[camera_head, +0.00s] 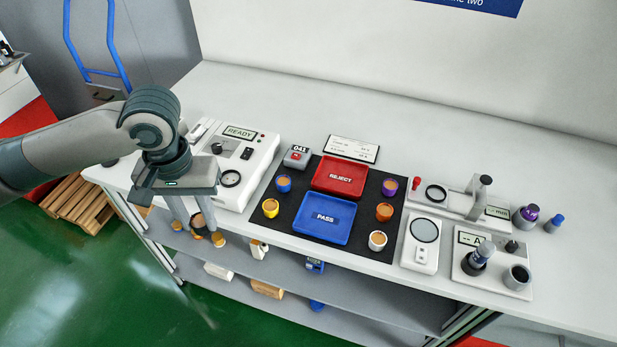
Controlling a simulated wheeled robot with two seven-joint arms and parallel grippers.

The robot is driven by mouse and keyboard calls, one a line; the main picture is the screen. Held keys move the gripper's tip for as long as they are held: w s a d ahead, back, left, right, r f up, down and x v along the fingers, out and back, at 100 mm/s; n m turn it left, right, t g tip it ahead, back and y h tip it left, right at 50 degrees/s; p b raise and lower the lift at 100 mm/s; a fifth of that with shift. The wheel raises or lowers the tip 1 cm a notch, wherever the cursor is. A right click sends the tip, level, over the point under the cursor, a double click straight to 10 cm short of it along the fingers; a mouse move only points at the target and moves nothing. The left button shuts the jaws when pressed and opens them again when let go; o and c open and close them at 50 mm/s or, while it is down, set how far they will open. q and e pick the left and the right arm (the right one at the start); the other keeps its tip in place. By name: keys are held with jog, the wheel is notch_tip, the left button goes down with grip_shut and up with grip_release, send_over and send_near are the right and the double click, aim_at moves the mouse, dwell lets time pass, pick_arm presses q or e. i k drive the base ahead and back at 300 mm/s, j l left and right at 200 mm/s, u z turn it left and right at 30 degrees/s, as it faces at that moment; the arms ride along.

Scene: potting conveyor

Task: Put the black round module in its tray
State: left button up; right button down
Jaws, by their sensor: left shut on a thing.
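My left gripper (198,226) hangs at the left, in front of the bench's front edge, pointing down. Its jaws are shut on a small round module (198,233), seen partly between the fingers, dark with a brownish top; I take it for the black one. The red REJECT tray (340,177) and the blue PASS tray (323,217) lie on a dark mat (284,213), to the right of the gripper. Both trays look empty. My right gripper is out of view.
Blue, yellow, purple, orange and white round modules flank the trays. A READY tester (262,150) stands between gripper and mat. A counter marked 041 (297,156) and a card (353,149) sit behind. Gauges (425,232) stand right. The rear bench is clear.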

aim_at(341, 179)
jog(key=i, duration=0.55)
jog(key=l+z, duration=0.1)
jog(key=z, duration=1)
